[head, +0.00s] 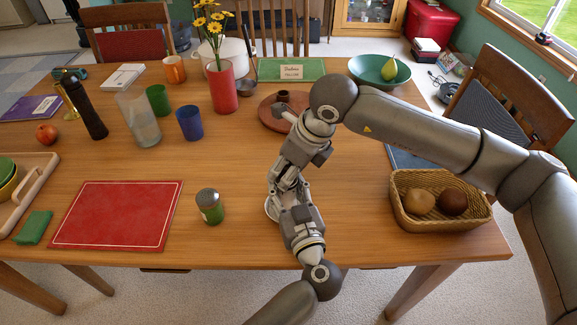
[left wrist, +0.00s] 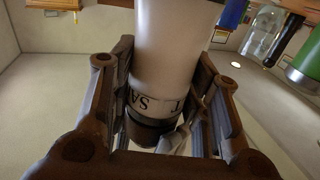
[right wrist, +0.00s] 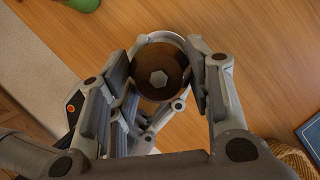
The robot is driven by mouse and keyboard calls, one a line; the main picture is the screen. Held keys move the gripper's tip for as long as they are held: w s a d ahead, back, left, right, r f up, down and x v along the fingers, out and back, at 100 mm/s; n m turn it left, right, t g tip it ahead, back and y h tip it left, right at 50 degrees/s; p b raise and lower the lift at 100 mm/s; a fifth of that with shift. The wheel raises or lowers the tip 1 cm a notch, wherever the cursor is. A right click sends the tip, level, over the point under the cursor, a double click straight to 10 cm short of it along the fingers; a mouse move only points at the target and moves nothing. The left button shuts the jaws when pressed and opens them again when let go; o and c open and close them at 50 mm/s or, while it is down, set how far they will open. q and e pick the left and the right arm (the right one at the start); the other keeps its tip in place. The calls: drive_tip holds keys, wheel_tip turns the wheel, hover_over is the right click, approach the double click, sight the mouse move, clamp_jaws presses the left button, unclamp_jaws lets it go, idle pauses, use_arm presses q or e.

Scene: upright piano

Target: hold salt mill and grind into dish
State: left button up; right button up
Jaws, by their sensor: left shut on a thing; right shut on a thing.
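The salt mill has a white body (left wrist: 172,45) with upside-down lettering and a dark band, seen in the left wrist view. Its round brown top (right wrist: 160,72) with a hex nut shows in the right wrist view. My left gripper (head: 286,198) is shut around the body, and my right gripper (head: 283,178) is shut around the top, just above it. The grippers largely hide the mill in the head view.
A wicker basket (head: 441,222) with round items is at right. A blue cup (head: 189,123), red vase (head: 222,88) and round wooden board (head: 268,113) stand behind.

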drive_tip(key=shift+m+t+h, duration=0.3)
drive_tip(key=shift+m+t, duration=0.1)
drive_tip(key=shift+m, duration=0.8)
drive_tip(key=o, duration=1)
drive_tip(key=shift+o, duration=0.2)
drive_tip(key=shift+r, duration=0.1)
use_arm(q)
drive_tip(key=o, duration=1.3)
use_arm(e)
drive_tip(key=v, duration=1.1)
drive_tip(key=shift+r, duration=0.4)
